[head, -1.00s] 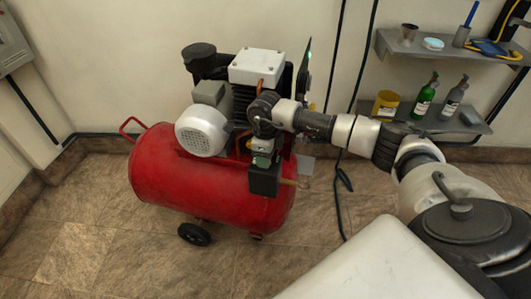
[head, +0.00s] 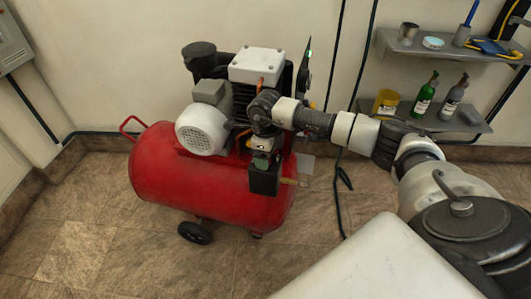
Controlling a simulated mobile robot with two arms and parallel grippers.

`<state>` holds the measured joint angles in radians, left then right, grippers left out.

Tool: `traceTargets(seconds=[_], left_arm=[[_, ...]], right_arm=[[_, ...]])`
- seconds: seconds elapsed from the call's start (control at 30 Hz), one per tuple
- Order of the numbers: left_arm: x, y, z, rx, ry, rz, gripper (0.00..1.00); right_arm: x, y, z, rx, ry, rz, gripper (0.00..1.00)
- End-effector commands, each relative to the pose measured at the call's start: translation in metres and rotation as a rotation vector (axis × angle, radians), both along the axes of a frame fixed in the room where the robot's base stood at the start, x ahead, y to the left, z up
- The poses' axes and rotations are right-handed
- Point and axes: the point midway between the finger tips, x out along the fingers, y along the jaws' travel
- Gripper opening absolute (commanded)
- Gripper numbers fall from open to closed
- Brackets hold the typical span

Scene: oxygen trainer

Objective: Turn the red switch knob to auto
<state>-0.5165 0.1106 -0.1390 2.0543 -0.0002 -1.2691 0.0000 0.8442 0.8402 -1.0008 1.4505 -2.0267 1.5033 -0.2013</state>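A red air compressor (head: 170,170) with a grey motor and a black pump stands on the floor in the middle of the head view. A small dark box (head: 264,181) sits at its right front, with a brass fitting to its right. My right arm reaches in from the right, and its gripper (head: 261,157) points down at the top of this box. It looks close to or touching the box; I cannot tell which. I cannot make out the red switch knob; the gripper and wrist may hide it. The finger opening is too small to see. My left gripper is out of view.
Wall shelves (head: 445,47) at the right hold bottles, a yellow tin (head: 386,103) and cups. Black cables hang down the wall behind my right arm. A grey wall cabinet (head: 12,45) is at the upper left. The tiled floor left of the compressor is clear.

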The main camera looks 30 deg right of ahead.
Motion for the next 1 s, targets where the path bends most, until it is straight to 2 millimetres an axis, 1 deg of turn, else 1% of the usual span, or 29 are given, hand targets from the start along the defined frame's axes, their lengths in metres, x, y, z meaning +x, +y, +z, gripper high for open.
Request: traceTargets(seconds=[0.07,0.17,0.2,0.27,0.3,0.5,0.63,0.8,1.0], left_arm=[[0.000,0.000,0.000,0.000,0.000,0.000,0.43],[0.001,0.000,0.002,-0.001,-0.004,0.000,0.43],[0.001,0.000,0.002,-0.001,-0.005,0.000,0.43],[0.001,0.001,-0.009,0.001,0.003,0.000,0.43],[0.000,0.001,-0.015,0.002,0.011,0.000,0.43],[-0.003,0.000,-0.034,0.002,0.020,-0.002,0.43],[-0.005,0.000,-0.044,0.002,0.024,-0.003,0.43],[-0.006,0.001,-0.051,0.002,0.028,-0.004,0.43],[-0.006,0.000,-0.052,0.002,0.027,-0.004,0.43]], right_arm=[[0.000,0.000,0.001,0.000,0.000,0.001,0.68],[0.000,0.000,0.008,0.000,-0.001,0.001,0.68],[0.000,0.000,0.013,0.000,-0.001,0.001,0.68],[0.001,0.000,0.024,0.000,-0.003,0.001,0.68],[0.000,0.000,0.032,0.000,-0.003,0.001,0.68],[0.001,0.000,0.073,0.000,-0.004,0.001,0.68],[0.001,0.000,0.093,0.000,-0.003,0.000,0.68],[0.000,0.000,0.107,0.000,0.000,0.000,0.68],[0.000,0.000,0.108,0.000,0.000,-0.001,0.68]])
